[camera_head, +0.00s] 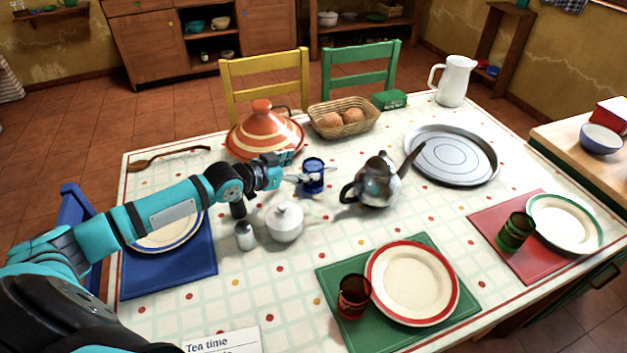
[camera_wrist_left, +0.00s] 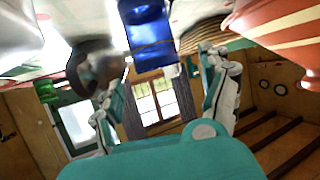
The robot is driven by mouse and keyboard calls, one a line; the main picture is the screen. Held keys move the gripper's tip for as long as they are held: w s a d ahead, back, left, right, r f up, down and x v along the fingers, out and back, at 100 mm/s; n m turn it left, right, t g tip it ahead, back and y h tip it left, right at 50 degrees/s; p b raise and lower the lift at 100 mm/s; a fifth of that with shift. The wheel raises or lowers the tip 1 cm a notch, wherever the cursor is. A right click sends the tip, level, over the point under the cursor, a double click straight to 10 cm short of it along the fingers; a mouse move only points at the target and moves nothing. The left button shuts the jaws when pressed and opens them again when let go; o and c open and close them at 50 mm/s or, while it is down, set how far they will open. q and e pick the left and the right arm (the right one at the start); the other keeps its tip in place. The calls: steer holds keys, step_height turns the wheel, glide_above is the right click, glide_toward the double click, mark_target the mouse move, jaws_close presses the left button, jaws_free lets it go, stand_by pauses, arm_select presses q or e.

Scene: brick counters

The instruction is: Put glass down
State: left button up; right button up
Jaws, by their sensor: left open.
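A blue glass (camera_head: 313,184) stands upright on the table, between the orange striped tagine and the metal teapot. My left gripper (camera_head: 301,178) reaches in from the left and is right beside the glass. In the left wrist view, the blue glass (camera_wrist_left: 150,38) shows between the two spread fingers of the left gripper (camera_wrist_left: 160,62), with gaps on both sides. The gripper is open. A red glass (camera_head: 353,298) stands by the red-rimmed plate, and a green glass (camera_head: 515,232) stands on the red mat. My right gripper is not in view.
The tagine (camera_head: 264,133), bread basket (camera_head: 343,118), teapot (camera_head: 378,180), white sugar bowl (camera_head: 285,223) and small shaker (camera_head: 245,237) crowd around the blue glass. A round metal tray (camera_head: 451,156) and white jug (camera_head: 453,80) stand farther right.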

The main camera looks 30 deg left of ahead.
mark_target(320, 164)
arm_select(q)
steer(key=x, duration=0.5)
steer(key=shift+d+f, duration=0.15)
steer(key=shift+d, duration=0.05)
jaws_close()
stand_by(0.3)
